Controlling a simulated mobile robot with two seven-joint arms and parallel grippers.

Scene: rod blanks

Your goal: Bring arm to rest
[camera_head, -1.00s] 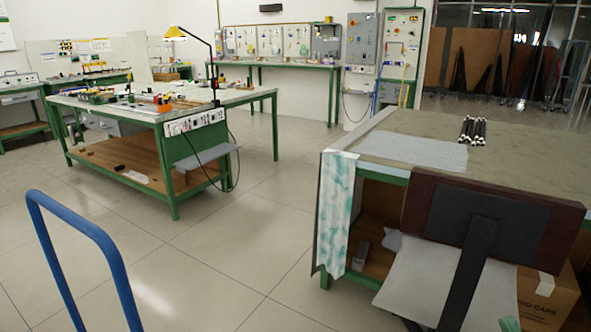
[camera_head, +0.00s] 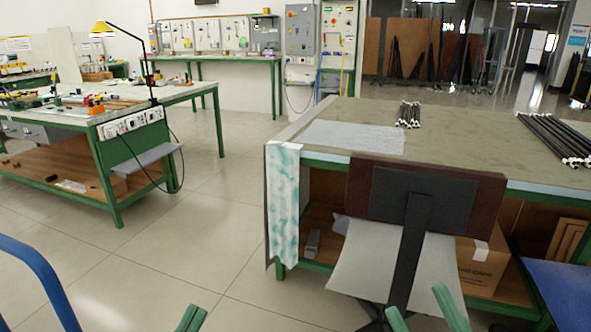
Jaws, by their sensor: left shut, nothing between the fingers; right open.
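My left gripper (camera_head: 190,318) shows at the bottom edge, left of centre, as green fingers held together with nothing between them. My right gripper (camera_head: 421,306) shows at the bottom edge, right of centre. Its two green fingers stand apart, with nothing held between them. Both arms are out of view below the picture. The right fingers appear in front of the lower part of a dark-backed chair (camera_head: 460,205); whether they touch it cannot be told.
The chair stands before a green-framed workbench (camera_head: 470,150) bearing a short rod bundle (camera_head: 409,115) and longer black rods (camera_head: 550,137). A blue tubular handle (camera_head: 35,262) is at lower left, a blue panel (camera_head: 570,292) at lower right. Tiled floor (camera_head: 190,245) between the benches is clear.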

